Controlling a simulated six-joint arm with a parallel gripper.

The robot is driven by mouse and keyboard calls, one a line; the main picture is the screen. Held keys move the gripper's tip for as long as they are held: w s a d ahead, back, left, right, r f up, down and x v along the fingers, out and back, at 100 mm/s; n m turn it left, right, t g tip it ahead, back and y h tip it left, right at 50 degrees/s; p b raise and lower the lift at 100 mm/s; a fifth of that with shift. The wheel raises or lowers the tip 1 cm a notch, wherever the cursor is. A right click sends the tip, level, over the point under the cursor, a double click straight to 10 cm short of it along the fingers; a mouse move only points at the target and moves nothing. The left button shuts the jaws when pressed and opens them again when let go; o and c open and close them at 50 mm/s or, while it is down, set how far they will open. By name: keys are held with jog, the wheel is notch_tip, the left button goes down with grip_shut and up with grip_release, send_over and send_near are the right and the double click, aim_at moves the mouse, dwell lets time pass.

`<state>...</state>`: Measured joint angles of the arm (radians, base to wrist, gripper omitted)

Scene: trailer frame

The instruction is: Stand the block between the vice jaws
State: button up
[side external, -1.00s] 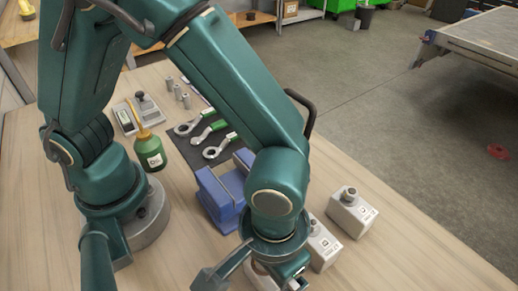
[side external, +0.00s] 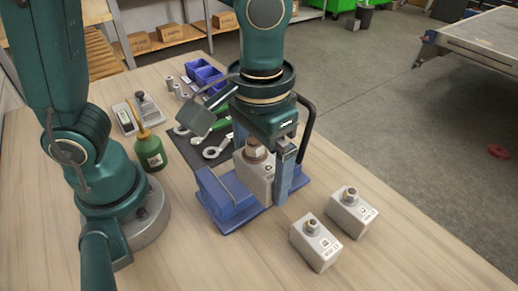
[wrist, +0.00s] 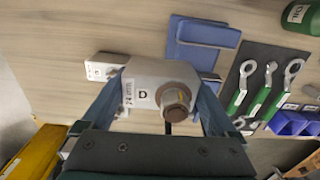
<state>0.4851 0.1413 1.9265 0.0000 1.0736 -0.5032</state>
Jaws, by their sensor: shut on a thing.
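My gripper (side external: 270,180) is shut on a pale grey block (side external: 258,178) with a hex brass-coloured fitting on top. The block is upright, and one finger shows along its right side. In the wrist view the block (wrist: 150,82) sits between both fingers, its fitting towards the camera. The blue vice (side external: 225,197) stands on the bench at the block; its left jaw is clear, while the far jaw is mostly hidden behind block and gripper. The vice also shows in the wrist view (wrist: 203,35), partly behind the block. I cannot tell whether the block touches the vice base.
Two similar blocks stand on the bench to the right, one nearer (side external: 315,245) and one farther (side external: 352,212). A green oil bottle (side external: 150,153) stands left of the vice. Spanners lie on a dark mat (wrist: 262,85) behind it, with blue bins (side external: 211,77) beyond.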

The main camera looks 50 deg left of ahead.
jog(key=shift+w+a+r+m, duration=0.1)
jog(key=shift+a+r+m, duration=0.1)
jog(key=shift+a+m, duration=0.2)
jog(key=shift+s+a+m, duration=0.15)
jog(key=shift+s+m, duration=0.1)
jog(key=shift+m, duration=0.25)
jog(key=s+a+r+n, duration=0.1)
jog(key=a+r, duration=0.1)
jog(key=a, duration=0.6)
jog(key=s+a+r, duration=0.1)
jog(key=a+r, duration=0.2)
jog(key=a, duration=0.6)
send_over(235, 185)
jog(key=shift+n, duration=0.3)
notch_tip(235, 185, down, 7)
jog(key=shift+s+f, duration=0.1)
jog(key=shift+f, duration=2)
jog(key=shift+f, duration=0.2)
jog(key=o, duration=1.6)
